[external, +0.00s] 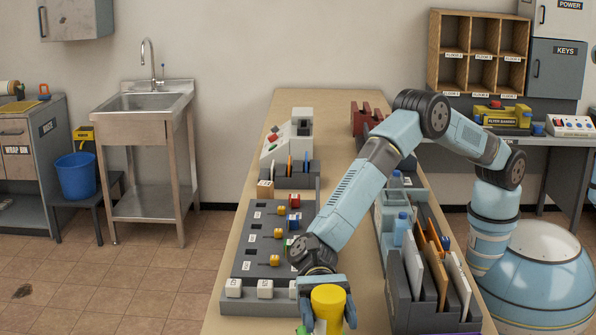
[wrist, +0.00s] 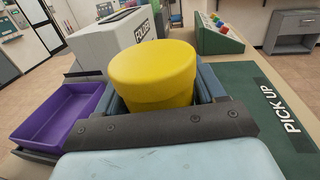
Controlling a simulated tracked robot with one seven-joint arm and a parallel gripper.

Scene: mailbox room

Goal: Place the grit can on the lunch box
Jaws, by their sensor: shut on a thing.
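The grit can appears to be the round can with a yellow lid (external: 328,298), at the bottom of the external view. My gripper (external: 327,312) is shut around it. I cannot make out a lunch box for certain in either view. The can's height over the table cannot be told.
In the wrist view an open purple tray (wrist: 70,118) lies left of the can, a grey box (wrist: 122,42) behind it, and a green mat marked PICK UP (wrist: 262,95) to the right. In the external view a grey switch board (external: 250,262) and a file rack (external: 402,300) flank my arm.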

